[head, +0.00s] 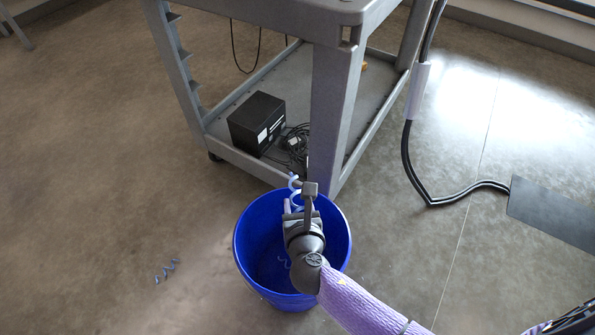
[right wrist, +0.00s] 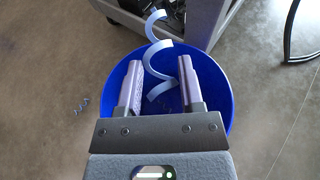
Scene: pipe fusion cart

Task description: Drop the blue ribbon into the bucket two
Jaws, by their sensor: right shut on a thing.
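The blue ribbon (head: 295,184) is a pale blue curl. My right gripper (head: 297,205) is shut on it, above the blue bucket (head: 243,245). In the right wrist view the ribbon (right wrist: 157,62) curls between the two fingers (right wrist: 160,75) and extends past their tips, with the bucket (right wrist: 222,95) below. The arm and gripper hide part of the bucket's inside. A small pale blue curl (head: 284,262) shows inside the bucket. My left gripper is not in view.
A grey cart (head: 335,120) stands just behind the bucket, with a black box (head: 257,122) and cables on its lower shelf. Small blue curls (head: 165,271) lie on the floor at left. A black hose (head: 408,150) hangs at right. The left floor is mostly clear.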

